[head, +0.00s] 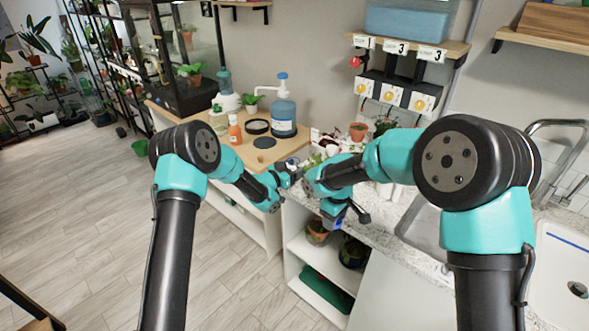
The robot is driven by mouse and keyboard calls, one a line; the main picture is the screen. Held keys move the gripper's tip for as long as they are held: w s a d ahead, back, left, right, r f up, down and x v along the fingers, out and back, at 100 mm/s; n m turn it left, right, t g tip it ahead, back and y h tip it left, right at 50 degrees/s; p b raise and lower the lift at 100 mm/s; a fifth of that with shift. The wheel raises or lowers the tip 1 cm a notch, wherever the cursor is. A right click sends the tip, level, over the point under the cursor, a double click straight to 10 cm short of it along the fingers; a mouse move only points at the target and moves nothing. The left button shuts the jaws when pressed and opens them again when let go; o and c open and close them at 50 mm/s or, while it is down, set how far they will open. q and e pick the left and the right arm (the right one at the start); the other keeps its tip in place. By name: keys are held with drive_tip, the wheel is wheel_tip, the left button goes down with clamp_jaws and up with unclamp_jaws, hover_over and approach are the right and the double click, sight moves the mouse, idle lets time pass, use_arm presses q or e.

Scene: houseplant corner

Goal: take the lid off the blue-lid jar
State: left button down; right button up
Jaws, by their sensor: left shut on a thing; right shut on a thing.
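My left gripper (293,171) is over the counter's near left corner, shut on a small pale thing that looks like the jar, mostly hidden by the gripper and arm. My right gripper (345,214) is lower and to the right, in front of the counter edge and above the open shelves. The two grippers are apart. The jar's shape and contents are too small and covered to make out.
The stone counter (376,234) holds plants and a sink (425,222). Potted plants (317,233) stand on the shelves below.

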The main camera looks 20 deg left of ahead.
idle(0.3)
use_arm(q)
drive_tip(key=shift+c, duration=1.4)
unclamp_jaws()
drive_tip(key=shift+f, duration=0.15)
drive_tip(key=shift+r, duration=0.2)
drive_tip(key=v, duration=1.2)
drive_tip(key=shift+f, duration=0.15)
